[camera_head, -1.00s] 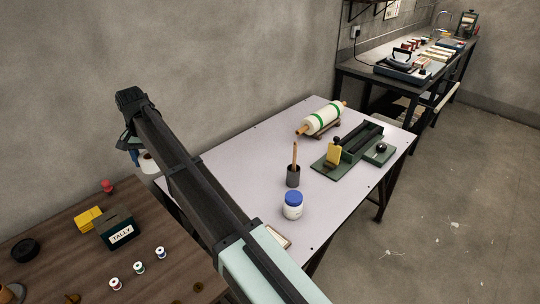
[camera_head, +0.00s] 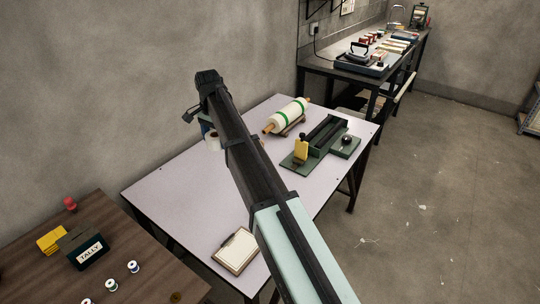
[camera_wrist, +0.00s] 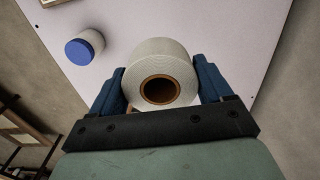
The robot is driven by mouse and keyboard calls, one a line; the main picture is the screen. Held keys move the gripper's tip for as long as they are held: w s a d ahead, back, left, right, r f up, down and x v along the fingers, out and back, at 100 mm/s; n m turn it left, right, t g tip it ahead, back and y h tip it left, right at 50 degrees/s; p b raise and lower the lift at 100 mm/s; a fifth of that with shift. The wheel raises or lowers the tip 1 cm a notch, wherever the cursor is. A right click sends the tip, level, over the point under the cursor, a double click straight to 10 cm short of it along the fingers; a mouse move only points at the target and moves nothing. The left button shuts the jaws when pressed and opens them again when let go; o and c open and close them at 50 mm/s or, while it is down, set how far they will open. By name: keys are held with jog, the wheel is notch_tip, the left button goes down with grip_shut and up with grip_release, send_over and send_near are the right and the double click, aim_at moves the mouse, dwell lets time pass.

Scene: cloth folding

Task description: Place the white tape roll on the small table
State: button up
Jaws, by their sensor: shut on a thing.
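The white tape roll (camera_wrist: 157,52), with a brown core, is held between the blue fingers of my gripper (camera_wrist: 160,64) in the wrist view. The fingers are shut on its sides. The pale tabletop (camera_wrist: 205,22) lies beyond the roll in the wrist view. The gap between roll and tabletop cannot be told.
A blue-lidded jar (camera_wrist: 78,50) stands left of the roll in the wrist view. A green-striped roll (camera_head: 287,116), a green tool (camera_head: 322,140) and a clipboard (camera_head: 236,251) lie on the pale table. A wooden table (camera_head: 140,245) is at left. The pale table's left part is clear.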

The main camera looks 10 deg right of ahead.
send_over(226, 191)
notch_tip(226, 191, down, 12)
jog(key=shift+f, duration=5.35)
jog(key=shift+f, duration=0.15)
jog(key=o, duration=1)
notch_tip(226, 191, up, 12)
jog(key=shift+r, duration=0.15)
